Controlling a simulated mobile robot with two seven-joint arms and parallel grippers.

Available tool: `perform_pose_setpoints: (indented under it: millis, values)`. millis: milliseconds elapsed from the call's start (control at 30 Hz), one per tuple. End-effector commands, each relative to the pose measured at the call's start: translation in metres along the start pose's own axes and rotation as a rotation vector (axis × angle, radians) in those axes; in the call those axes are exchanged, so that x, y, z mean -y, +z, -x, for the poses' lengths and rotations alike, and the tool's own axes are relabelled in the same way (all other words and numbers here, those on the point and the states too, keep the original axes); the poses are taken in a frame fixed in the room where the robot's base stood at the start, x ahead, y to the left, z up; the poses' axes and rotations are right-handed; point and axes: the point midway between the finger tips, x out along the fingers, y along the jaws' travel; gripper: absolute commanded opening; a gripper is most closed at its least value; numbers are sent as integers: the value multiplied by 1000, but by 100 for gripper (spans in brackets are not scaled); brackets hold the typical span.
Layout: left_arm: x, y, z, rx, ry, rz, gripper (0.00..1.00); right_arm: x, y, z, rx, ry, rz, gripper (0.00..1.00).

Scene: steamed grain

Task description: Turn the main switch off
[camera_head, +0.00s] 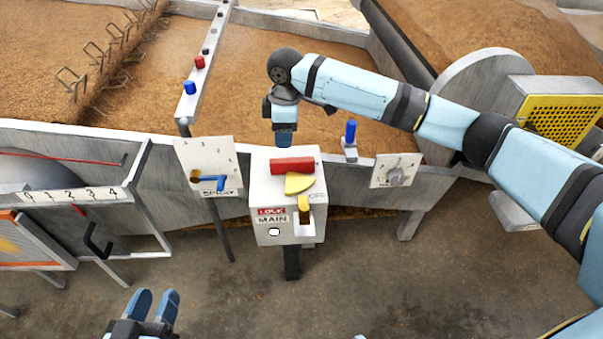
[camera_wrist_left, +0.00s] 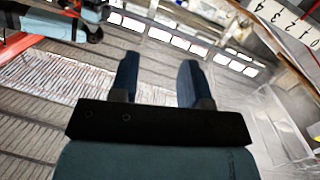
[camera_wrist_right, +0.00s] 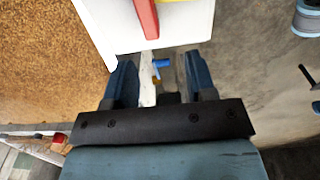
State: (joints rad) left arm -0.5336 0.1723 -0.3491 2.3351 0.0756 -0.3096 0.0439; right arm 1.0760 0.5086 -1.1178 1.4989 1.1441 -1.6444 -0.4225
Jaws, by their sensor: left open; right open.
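The main switch box (camera_head: 262,188) is a white box on a post in the middle of the head view, labelled LOCK and MAIN. On it are a red bar handle (camera_head: 292,165), a yellow quarter-disc (camera_head: 299,184) and a yellow tab (camera_head: 304,203). My right gripper (camera_head: 284,136) is open, just behind the box's far edge and near the red handle. In the right wrist view the box (camera_wrist_right: 110,25) and part of the red handle (camera_wrist_right: 147,18) show beyond the open fingers. My left gripper (camera_head: 155,305) is open and empty, low at the left front, apart from the box.
A SPRAY panel (camera_head: 208,160) with a blue lever stands left of the box. A dial panel (camera_head: 396,171) and a blue-topped lever (camera_head: 350,135) are to the right. A black handle (camera_head: 97,240) sticks out at the left. Grain trays lie behind; the floor in front is clear.

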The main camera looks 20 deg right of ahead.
Motion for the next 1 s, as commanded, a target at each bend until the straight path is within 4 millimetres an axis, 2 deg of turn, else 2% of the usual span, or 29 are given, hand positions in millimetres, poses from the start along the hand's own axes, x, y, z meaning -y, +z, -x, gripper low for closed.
perform_pose_setpoints:
  millis: [33, 200, 300, 467, 700, 900, 1000]
  values:
    - [0, 8, -1, -10, 5, 2, 43, -7, 6, 1, 25, 2, 3, 51]
    - [-2, 7, -1, -30, 14, 6, 43, -16, 17, 14, 73, -13, 8, 51]
    - [-4, 3, -2, -51, 21, 9, 43, -16, 19, 8, 79, -16, 9, 51]
    - [-10, -10, -3, -123, 48, 18, 43, -15, 21, -19, 78, -16, 8, 51]
    - [-25, -38, 0, -279, 109, 44, 43, -14, 25, -72, 78, -15, 8, 51]
    - [-25, -28, -3, -250, 120, 51, 43, -14, 27, -104, 76, -13, 8, 51]
    - [-25, -23, -4, -229, 121, 51, 43, -14, 28, -114, 76, -13, 9, 51]
